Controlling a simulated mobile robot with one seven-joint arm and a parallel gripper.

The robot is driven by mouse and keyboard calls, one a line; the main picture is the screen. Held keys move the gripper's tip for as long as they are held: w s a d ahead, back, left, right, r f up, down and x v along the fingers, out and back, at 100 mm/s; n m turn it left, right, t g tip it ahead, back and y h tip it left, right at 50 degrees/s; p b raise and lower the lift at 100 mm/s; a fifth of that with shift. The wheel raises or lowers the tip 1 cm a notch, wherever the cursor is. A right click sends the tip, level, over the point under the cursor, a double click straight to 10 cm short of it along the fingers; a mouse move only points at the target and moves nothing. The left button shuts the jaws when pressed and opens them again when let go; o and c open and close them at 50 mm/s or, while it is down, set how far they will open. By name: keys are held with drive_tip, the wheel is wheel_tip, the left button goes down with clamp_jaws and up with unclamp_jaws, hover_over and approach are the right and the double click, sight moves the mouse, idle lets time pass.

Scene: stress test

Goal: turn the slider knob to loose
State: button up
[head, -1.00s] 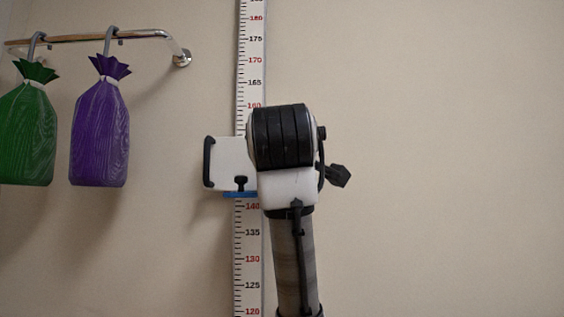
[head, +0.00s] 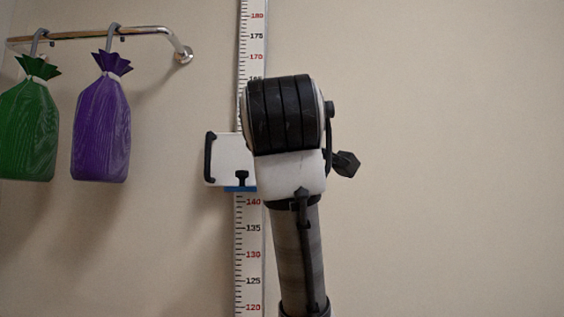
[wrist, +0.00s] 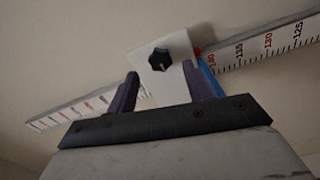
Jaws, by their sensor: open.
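The slider is a white plate (head: 222,160) on a vertical measuring scale (head: 249,235), with a black handle along its left side and a blue strip at its lower edge near the 140 mark. A small black knob (head: 242,178) shows low on the plate. In the wrist view the star-shaped black knob (wrist: 159,60) stands out from the white plate (wrist: 172,88). My gripper (wrist: 161,76) is open, with one dark finger on each side of the plate's lower part and the knob just beyond the gap between the fingertips. Contact cannot be told. In the head view my arm hides the gripper and part of the slider.
A chrome rail (head: 90,34) on the wall at upper left carries a green bag (head: 28,130) and a purple bag (head: 101,130) on hooks. The beige wall (head: 460,150) to the right is bare.

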drive_tip(key=s+b, duration=0.6)
drive_tip(key=s, duration=0.3)
drive_tip(key=shift+s, duration=0.15)
idle(0.4)
